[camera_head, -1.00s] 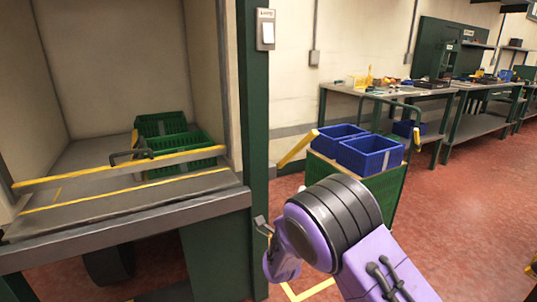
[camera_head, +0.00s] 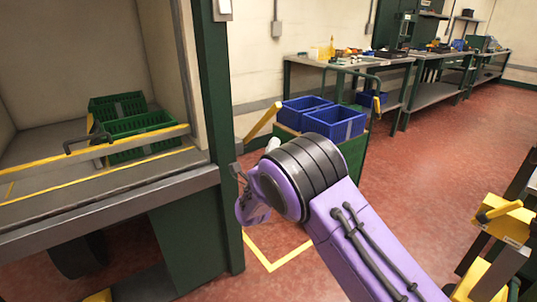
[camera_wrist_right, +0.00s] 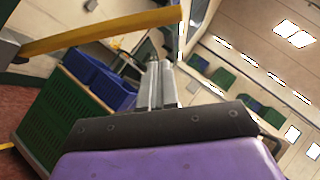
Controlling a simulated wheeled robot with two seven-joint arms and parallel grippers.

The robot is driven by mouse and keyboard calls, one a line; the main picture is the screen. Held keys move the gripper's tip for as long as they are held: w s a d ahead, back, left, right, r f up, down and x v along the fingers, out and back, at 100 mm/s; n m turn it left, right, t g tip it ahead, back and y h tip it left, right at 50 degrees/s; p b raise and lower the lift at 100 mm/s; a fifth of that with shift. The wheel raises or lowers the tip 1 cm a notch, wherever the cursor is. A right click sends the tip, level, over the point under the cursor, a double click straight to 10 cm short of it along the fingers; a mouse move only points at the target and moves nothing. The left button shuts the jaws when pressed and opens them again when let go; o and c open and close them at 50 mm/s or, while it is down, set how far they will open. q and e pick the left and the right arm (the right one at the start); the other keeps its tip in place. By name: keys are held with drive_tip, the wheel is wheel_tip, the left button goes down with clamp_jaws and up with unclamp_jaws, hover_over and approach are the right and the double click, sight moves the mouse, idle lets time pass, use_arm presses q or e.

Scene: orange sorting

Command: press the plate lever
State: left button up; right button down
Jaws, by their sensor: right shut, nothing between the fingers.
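A plate with a pale switch (camera_head: 222,8) is on the green post at the top of the head view, cut by the frame edge. I cannot tell whether it is the plate lever. A slanted yellow bar (camera_head: 263,120) stands beside the blue crates; a yellow bar also crosses the upper left of the right wrist view (camera_wrist_right: 105,31). My right gripper (camera_wrist_right: 157,78) is shut and empty, its fingers below this bar's right end in the picture; contact cannot be judged. In the head view my purple right arm largely hides the gripper. My left gripper is not in view.
A green cart (camera_head: 352,155) carries blue crates (camera_head: 335,122). At left, green crates (camera_head: 140,132) stand in a bay behind a yellow-edged bar with a black handle (camera_head: 88,142). Workbenches (camera_head: 345,62) line the back wall. Yellow equipment (camera_head: 503,220) is at the right; red floor between is clear.

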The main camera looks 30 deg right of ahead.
sight(275, 114)
drive_tip(key=shift+w+d+r+p, duration=0.1)
drive_tip(key=shift+w+d+r, duration=0.35)
drive_tip(key=shift+w+r, duration=0.4)
drive_tip(key=shift+w+d+r+p, duration=0.15)
drive_tip(key=shift+w+d+r, duration=0.25)
drive_tip(key=shift+w+r, duration=0.4)
drive_tip(key=shift+w+d+r+p, duration=0.1)
drive_tip(key=shift+w+d+r, duration=0.35)
drive_tip(key=shift+w+r, duration=0.4)
